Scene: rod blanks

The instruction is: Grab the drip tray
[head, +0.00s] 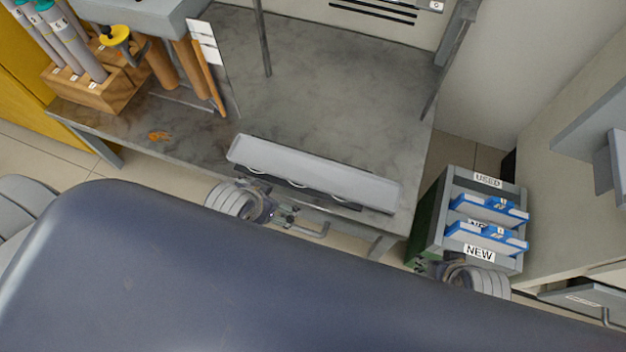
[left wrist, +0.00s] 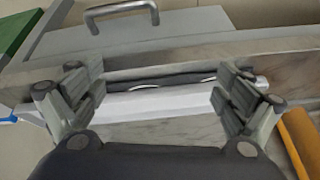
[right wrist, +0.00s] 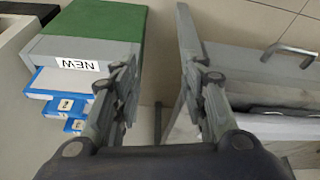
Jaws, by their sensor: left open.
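A long light grey tray (head: 315,172), which looks like the drip tray, lies along the front edge of the grey stone-topped table, with a dark strip and white curved marks on its near side. It also shows in the left wrist view (left wrist: 150,104), between and beyond the fingers. My left gripper (head: 287,213) is open and empty at the near side of the tray, just off the table edge. My right gripper (head: 425,266) is beside the green and grey cabinet. In the right wrist view (right wrist: 163,75) its fingers are apart with nothing between them.
The cabinet (head: 437,210) holds blue-fronted trays (head: 487,240) under USED and NEW labels. A wooden block (head: 110,90) with grey tubes stands at the table's back left. A drawer handle (left wrist: 122,12) sticks out below the table edge. The tabletop behind the tray is clear.

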